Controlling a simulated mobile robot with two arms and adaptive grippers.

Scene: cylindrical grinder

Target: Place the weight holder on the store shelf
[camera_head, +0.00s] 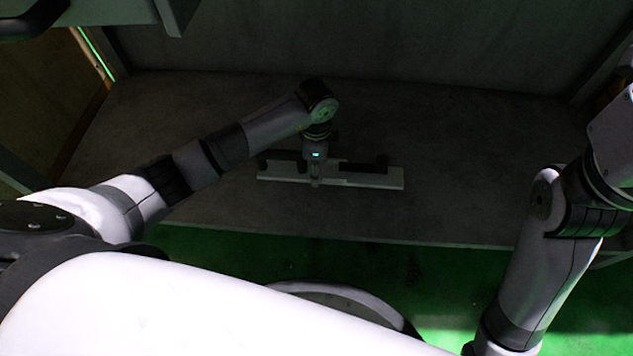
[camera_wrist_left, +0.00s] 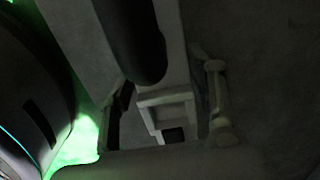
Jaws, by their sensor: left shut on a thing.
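The weight holder (camera_head: 390,183) is a long, light grey bar with dark parts along its top. It lies low over the grey shelf surface, near its front edge; I cannot tell if it touches the shelf. My left gripper (camera_head: 315,181) points down at the left-middle part of the holder and is shut on it. Its fingers are small and dark in the head view. My right gripper is out of view.
The store shelf (camera_head: 200,110) is a wide grey surface with free room behind and on both sides of the holder. A dark back panel (camera_head: 350,40) rises behind it. Side posts stand left and right. The floor (camera_head: 450,285) in front is green.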

